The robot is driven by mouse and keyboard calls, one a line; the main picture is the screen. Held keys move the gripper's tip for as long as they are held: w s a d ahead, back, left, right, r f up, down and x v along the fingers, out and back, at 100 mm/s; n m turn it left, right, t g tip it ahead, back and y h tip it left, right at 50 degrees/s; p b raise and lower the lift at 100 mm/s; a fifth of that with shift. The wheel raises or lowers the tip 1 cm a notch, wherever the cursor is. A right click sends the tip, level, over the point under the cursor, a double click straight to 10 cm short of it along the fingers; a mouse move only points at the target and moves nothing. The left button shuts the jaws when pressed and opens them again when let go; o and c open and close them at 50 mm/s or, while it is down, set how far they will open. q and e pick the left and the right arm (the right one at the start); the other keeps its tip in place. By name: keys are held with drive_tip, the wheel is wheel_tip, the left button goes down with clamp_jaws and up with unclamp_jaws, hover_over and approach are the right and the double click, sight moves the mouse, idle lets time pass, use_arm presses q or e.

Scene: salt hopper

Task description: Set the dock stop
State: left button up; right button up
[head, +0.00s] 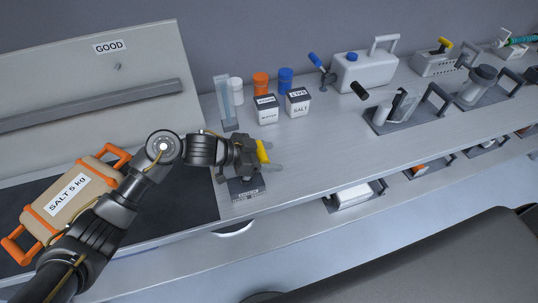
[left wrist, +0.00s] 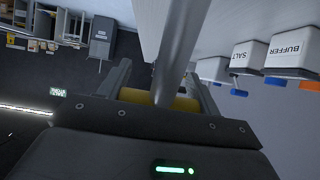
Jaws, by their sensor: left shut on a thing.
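My left gripper (head: 270,157) is shut on a yellow grip (head: 263,151) near the front edge of the counter. In the left wrist view the yellow grip (left wrist: 160,98) lies crosswise between the two fingers, and a grey metal bar (left wrist: 181,40) runs away from it. I take this grip and bar to be the dock stop's lever. Below the gripper is a small dark base (head: 243,186) with a label too small to read. The hand hides much of the lever and its mount. My right gripper is not in view.
A tan salt bag (head: 70,197) with orange handles lies on the dark mat (head: 190,211) at left, under my arm. Behind the gripper stand BUFFER (head: 266,110) and SALT (head: 298,103) boxes and several capped containers.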

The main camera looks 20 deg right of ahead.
use_arm(q)
drive_tip(key=shift+s+a+f, duration=0.15)
drive_tip(key=shift+a+f, duration=0.1)
drive_tip(key=shift+f, duration=0.4)
drive_tip(key=o, duration=1.4)
drive_tip(key=shift+a+r, duration=0.15)
drive_tip(key=shift+r, duration=0.2)
drive_tip(key=shift+r, duration=0.1)
drive_tip(key=shift+b+v, duration=1.1)
drive_tip(key=shift+v, duration=4.2)
